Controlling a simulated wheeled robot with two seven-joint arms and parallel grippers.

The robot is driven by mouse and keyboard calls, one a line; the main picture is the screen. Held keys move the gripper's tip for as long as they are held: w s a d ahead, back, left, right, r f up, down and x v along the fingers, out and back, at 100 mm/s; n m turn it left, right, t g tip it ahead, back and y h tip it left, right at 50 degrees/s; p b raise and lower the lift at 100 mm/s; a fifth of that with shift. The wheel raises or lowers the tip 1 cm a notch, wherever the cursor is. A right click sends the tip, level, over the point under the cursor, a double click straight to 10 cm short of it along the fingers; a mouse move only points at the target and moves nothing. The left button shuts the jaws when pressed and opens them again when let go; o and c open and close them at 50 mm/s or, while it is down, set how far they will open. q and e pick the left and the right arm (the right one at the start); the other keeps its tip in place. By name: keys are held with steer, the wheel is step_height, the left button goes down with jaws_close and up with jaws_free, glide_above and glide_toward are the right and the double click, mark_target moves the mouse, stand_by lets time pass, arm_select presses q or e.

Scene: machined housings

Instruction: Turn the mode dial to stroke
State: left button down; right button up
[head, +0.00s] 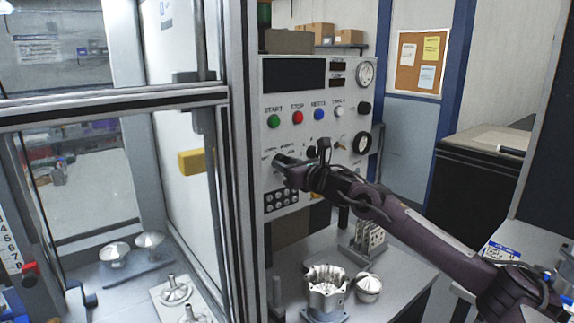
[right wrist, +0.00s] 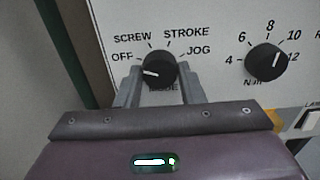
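The mode dial (right wrist: 159,67) is a round black knob on the pale control panel (head: 310,105). Printed around it are OFF, SCREW, STROKE and JOG. Its white pointer mark is turned left, towards OFF. My right gripper (right wrist: 160,78) has one finger on each side of the dial, with the fingers apart and a small gap seeming to show at each side. In the head view my right gripper (head: 283,163) is at the panel's lower left and hides the dial. My left gripper is not in view.
A second black knob (right wrist: 266,61) with numbers is to the right of the dial. Push buttons, including a red one (head: 298,117), sit higher on the panel. A framed glass door (head: 235,150) stands close on the left. A machined housing (head: 326,293) stands on the bench below.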

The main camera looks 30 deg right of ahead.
steer(key=shift+c, duration=0.9)
steer(key=shift+m, duration=0.3)
steer(key=m+b, duration=0.3)
steer(key=m, duration=1.3)
steer(key=shift+m, duration=0.7)
